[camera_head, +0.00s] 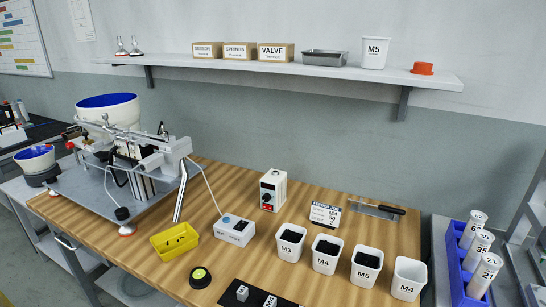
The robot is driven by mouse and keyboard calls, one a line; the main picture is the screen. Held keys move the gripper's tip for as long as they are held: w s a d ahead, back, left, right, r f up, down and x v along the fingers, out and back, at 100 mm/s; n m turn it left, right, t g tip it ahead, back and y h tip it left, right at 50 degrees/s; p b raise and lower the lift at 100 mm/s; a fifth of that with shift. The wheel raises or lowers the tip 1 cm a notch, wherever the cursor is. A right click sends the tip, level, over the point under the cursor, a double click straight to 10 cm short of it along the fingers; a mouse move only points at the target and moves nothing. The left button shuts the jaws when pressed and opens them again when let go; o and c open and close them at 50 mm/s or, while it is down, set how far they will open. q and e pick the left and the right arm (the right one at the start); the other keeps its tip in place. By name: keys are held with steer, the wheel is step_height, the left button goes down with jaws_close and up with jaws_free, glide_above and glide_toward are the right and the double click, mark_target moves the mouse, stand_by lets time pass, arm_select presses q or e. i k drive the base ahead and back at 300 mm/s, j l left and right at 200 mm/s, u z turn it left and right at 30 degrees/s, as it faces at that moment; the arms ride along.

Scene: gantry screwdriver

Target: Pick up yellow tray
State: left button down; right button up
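The yellow tray (161,233) sits flat on the wooden table, left of the middle, below the end of the slanted metal chute. A few small dark pieces lie in it. Neither of my grippers shows in this view.
A screw-feeding machine (130,160) with a slanted chute (180,198) stands just behind the tray. A white box (236,231) is to its right and a round black-yellow item (200,277) is in front. White bins M3 (290,254), M4, M5 stand further right on the table (240,262).

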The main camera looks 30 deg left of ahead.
mark_target(172, 243)
steer(key=u, duration=1.7)
